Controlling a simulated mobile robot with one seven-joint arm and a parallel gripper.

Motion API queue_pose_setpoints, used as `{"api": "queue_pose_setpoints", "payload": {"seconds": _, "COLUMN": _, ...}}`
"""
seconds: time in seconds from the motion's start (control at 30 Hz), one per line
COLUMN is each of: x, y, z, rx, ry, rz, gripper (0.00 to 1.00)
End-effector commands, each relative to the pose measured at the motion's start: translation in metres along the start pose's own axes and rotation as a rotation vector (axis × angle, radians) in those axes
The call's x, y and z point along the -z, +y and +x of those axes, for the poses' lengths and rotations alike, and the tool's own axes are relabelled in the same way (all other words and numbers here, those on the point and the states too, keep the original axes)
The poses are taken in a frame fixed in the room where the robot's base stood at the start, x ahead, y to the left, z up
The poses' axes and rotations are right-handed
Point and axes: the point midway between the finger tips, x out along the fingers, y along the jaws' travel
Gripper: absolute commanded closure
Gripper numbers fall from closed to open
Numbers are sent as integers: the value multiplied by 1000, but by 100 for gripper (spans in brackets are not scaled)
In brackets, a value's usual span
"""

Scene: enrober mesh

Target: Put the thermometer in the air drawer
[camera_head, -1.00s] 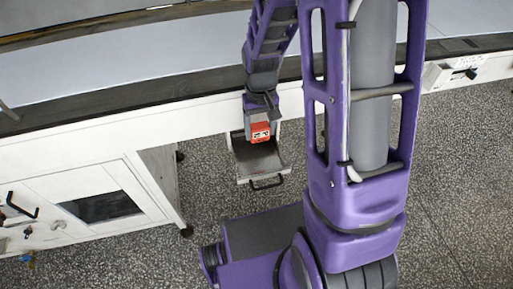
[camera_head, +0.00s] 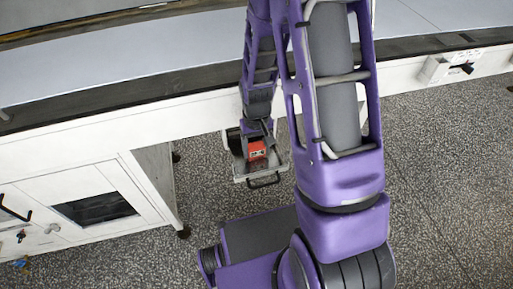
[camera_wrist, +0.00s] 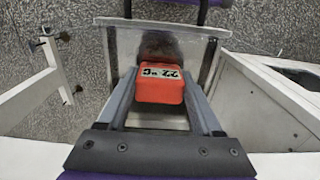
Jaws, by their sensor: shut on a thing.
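The thermometer is a small red block with a display of dark digits. It shows in the head view (camera_head: 257,150) and in the wrist view (camera_wrist: 161,86). My gripper (camera_wrist: 160,80) is shut on it, with one finger on each side. The air drawer (camera_head: 241,178) is pulled out below the white machine's edge, with a dark handle on its front. It also shows in the wrist view (camera_wrist: 207,60). The thermometer is over or inside the drawer's opening; its exact height above the drawer floor cannot be told.
A white cabinet (camera_head: 35,205) with a dark window (camera_head: 95,209) stands to the left of the drawer. The machine's white edge (camera_head: 80,143) runs above the drawer. Speckled floor (camera_head: 440,160) is clear on the right. A small white box (camera_head: 452,67) is at the upper right.

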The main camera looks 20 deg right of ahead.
Motion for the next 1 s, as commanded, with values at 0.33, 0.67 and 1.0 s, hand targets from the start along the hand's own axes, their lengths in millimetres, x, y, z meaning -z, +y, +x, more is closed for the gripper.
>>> {"api": "queue_pose_setpoints", "payload": {"seconds": 0.33, "x": 0, "y": 0, "z": 3, "rx": 0, "ry": 0, "rz": 0, "gripper": 3}}
{"api": "queue_pose_setpoints", "payload": {"seconds": 0.67, "x": 0, "y": 0, "z": -6, "rx": 0, "ry": 2, "rz": 0, "gripper": 3}}
{"api": "queue_pose_setpoints", "payload": {"seconds": 1.0, "x": 1, "y": 0, "z": -77, "rx": 0, "ry": 5, "rz": 0, "gripper": 3}}
